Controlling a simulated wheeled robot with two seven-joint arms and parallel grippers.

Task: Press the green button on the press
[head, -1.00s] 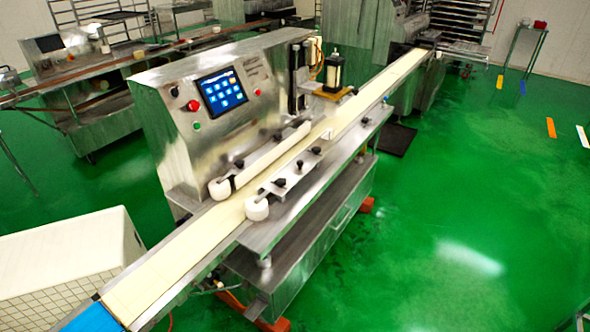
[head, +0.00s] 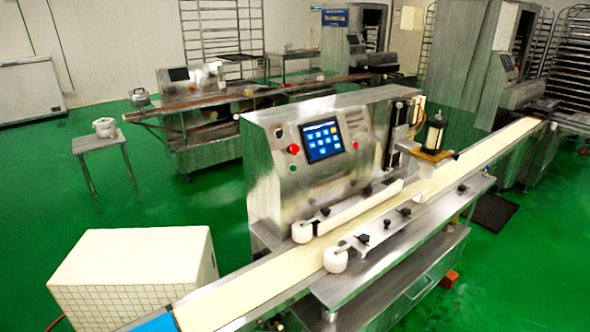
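The press (head: 270,175) is a steel machine with a sloped front panel, standing right of the middle of the head view. The small green button (head: 293,167) is on this panel, left of the blue touchscreen (head: 322,140) and just below a larger red button (head: 293,149). Nothing covers the green button. A black knob (head: 278,133) sits above and left of the red button. A second small red button (head: 355,145) is right of the screen. Neither of my grippers shows in the head view.
A long conveyor belt (head: 240,290) runs along the front of the press. A white box (head: 135,260) stands at the lower left. A small table (head: 100,142) and another steel machine (head: 195,140) stand behind. Green floor is open on the left.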

